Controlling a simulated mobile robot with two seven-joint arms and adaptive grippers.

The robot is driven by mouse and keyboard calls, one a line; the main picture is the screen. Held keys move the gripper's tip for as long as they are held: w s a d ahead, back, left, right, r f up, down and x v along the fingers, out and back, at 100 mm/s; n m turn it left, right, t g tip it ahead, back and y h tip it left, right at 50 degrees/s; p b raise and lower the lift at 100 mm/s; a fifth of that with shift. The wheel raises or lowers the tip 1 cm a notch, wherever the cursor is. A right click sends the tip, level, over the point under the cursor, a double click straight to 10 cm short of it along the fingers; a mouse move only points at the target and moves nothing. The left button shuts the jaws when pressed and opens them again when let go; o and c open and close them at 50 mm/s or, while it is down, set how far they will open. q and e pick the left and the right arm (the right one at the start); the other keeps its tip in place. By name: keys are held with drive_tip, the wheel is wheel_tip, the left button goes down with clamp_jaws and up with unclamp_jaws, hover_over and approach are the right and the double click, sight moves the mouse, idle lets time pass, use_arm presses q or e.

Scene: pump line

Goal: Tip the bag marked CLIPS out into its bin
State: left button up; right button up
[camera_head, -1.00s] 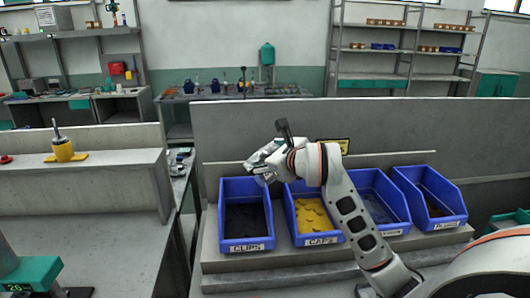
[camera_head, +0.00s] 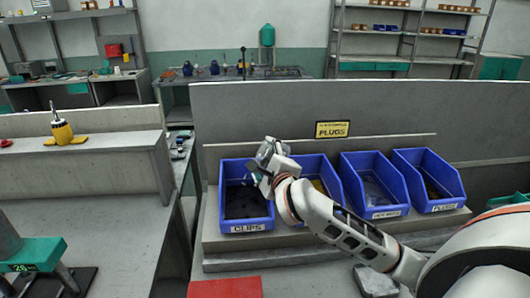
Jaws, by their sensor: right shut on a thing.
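The blue bin with the CLIPS label (camera_head: 247,228) stands at the left end of the bin row, with dark contents inside. My right gripper (camera_head: 257,184) reaches over the right side of this bin, pointing down and left. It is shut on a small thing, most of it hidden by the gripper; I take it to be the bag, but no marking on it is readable. I cannot tell whether anything is falling from it. My left gripper is not in view.
Beside it stand a blue bin with yellow contents (camera_head: 317,186), largely behind my right arm, and two more blue bins (camera_head: 388,212) (camera_head: 445,205). A PLUGS sign (camera_head: 332,129) is on the panel behind. A red surface (camera_head: 225,288) shows at the bottom edge.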

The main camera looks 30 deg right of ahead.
sight(249, 158)
drive_tip(key=shift+a+f+n, duration=0.3)
drive_tip(key=shift+f+n, duration=0.05)
drive_tip(key=shift+n, duration=0.45)
drive_tip(key=shift+a+f+n+t+h+b, duration=0.1)
drive_tip(key=shift+a+n+t+h+b, duration=0.05)
drive_tip(key=shift+n+t+h+b, duration=0.2)
drive_tip(key=shift+a+f+n+t+b, duration=0.2)
drive_tip(key=shift+n+b, duration=0.25)
drive_tip(key=shift+b, duration=0.35)
drive_tip(key=shift+f+n+b, duration=0.25)
drive_tip(key=shift+n+b, duration=0.05)
drive_tip(key=shift+b, duration=0.2)
drive_tip(key=a+n+t+p, duration=0.1)
drive_tip(key=n, duration=0.1)
drive_tip(key=a+n+t+p, duration=0.1)
drive_tip(key=n, duration=0.1)
drive_tip(key=a+n+t+p, duration=0.1)
drive_tip(key=n, duration=0.2)
drive_tip(key=shift+s+r+h, duration=0.2)
drive_tip(key=shift+r+h, duration=0.05)
drive_tip(key=shift+r, duration=0.1)
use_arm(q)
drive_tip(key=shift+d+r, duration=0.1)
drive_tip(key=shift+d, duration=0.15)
